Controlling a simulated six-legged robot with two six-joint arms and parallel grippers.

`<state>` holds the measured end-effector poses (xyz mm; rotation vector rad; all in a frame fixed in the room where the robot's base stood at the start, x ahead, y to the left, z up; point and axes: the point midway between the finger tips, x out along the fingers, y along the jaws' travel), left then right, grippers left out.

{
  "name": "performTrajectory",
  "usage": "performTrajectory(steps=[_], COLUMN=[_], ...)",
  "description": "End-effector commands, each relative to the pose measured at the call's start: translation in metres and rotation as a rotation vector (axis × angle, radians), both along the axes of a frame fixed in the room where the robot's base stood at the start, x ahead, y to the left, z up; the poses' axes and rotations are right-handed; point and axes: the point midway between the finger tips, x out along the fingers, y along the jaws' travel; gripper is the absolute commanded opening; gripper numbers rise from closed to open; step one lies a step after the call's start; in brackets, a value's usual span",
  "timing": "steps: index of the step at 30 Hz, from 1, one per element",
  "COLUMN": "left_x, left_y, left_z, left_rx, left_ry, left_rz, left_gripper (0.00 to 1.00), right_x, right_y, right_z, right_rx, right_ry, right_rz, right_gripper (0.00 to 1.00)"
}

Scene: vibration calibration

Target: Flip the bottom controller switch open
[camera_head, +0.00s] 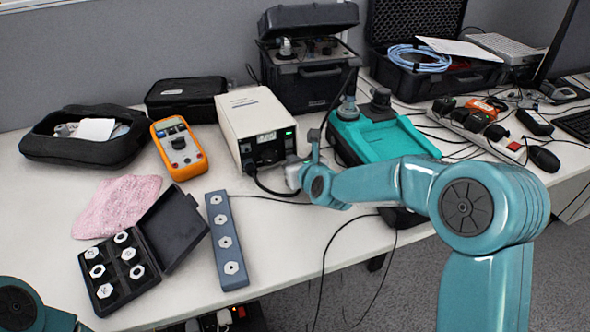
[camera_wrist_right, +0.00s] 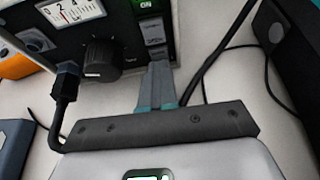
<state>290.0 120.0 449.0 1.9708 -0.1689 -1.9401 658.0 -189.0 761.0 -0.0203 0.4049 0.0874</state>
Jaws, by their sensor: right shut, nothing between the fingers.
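The controller (camera_head: 262,118) is a cream box with a dark front panel, standing at the back middle of the table. In the right wrist view its panel shows a gauge (camera_wrist_right: 70,12), a black knob (camera_wrist_right: 101,60), a lit green display (camera_wrist_right: 147,5) and a column of switches at the right. The bottom switch (camera_wrist_right: 157,51) is just above my fingertips. My right gripper (camera_head: 289,165) is shut and empty in front of the panel's lower right. Its closed fingers (camera_wrist_right: 159,70) point at the bottom switch; I cannot tell whether they touch it. My left gripper is out of view.
A black plug and cable (camera_wrist_right: 65,88) leave the panel left of my fingers. A teal device (camera_head: 385,138) stands to the right. An orange multimeter (camera_head: 179,148), a grey bar with several white discs (camera_head: 226,240) and an open black case (camera_head: 118,275) lie left.

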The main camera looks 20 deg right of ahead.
Motion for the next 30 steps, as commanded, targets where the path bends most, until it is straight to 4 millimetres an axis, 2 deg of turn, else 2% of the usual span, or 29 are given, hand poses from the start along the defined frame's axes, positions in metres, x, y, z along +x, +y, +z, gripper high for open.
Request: performTrajectory(steps=[1,2,3,4,5,6,7,14,24,30], left_x=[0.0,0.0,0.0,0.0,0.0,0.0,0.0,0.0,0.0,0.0], left_y=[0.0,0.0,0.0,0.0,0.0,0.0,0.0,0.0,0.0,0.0], left_z=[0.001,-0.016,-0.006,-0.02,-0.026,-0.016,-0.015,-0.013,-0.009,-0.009], left_rx=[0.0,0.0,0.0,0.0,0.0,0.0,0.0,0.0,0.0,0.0], left_ry=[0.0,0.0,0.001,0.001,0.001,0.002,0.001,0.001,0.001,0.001], left_rz=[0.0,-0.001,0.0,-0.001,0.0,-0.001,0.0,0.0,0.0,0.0], left_gripper=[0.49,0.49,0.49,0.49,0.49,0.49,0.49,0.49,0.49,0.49], right_x=[-0.001,0.0,-0.001,0.0,0.0,0.0,0.0,-0.001,0.0,0.0], right_y=[0.001,0.001,0.001,0.001,0.001,0.001,0.001,0.001,0.001,0.001], right_z=[-0.004,-0.013,-0.005,-0.013,-0.014,-0.006,-0.005,-0.004,0.013,0.013], right_rx=[0.0,0.002,0.002,0.003,0.002,0.001,0.001,0.001,0.001,0.001], right_ry=[0.009,0.006,0.009,0.007,0.006,0.009,0.009,0.009,0.003,0.005], right_rz=[0.003,0.002,0.002,0.003,0.003,0.002,0.002,0.002,0.001,0.001], right_gripper=[0.0,0.0,0.0,0.0,0.0,0.0,0.0,0.0,0.0,0.0])
